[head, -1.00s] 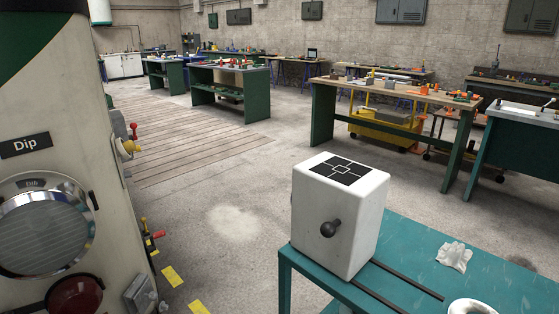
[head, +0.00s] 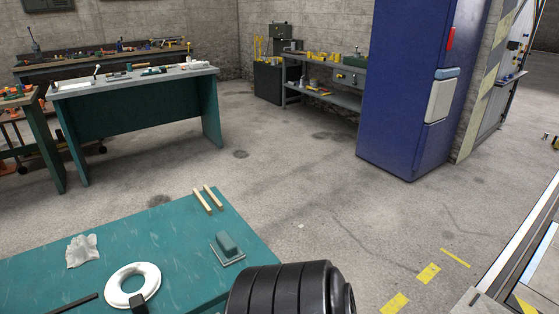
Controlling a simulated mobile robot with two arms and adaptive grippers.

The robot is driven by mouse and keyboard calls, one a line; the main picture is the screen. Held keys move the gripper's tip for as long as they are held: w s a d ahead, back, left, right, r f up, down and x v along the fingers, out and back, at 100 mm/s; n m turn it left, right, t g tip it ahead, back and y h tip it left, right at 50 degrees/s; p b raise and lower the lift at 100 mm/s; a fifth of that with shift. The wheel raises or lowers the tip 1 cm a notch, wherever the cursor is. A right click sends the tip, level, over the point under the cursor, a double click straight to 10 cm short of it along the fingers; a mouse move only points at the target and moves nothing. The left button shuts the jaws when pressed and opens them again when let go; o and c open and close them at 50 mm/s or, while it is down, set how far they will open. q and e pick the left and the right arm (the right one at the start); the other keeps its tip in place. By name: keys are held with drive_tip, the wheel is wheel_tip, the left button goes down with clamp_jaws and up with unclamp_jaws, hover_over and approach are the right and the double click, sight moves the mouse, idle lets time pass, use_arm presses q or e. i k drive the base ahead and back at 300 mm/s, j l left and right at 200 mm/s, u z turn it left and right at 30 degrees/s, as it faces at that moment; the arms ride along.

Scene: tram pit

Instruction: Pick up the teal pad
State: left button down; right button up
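The teal pad (head: 228,243) is a small teal block on a flat grey plate. It lies near the right edge of the teal-topped table (head: 165,232), in the lower middle of the head view. Nothing covers it from this viewpoint. Neither of my grippers can be made out. A large black ribbed cylinder, which seems to be part of my arm, fills the bottom middle just below the pad.
On the same table lie a white ring (head: 118,284), a crumpled pale glove (head: 82,251), two wooden sticks (head: 208,199) and a black bar (head: 72,303). A blue cabinet (head: 408,90) stands behind at right. Floor between is clear.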

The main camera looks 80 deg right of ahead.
sight(228, 253)
drive_tip(key=z, duration=2.15)
drive_tip(key=j, duration=0.65)
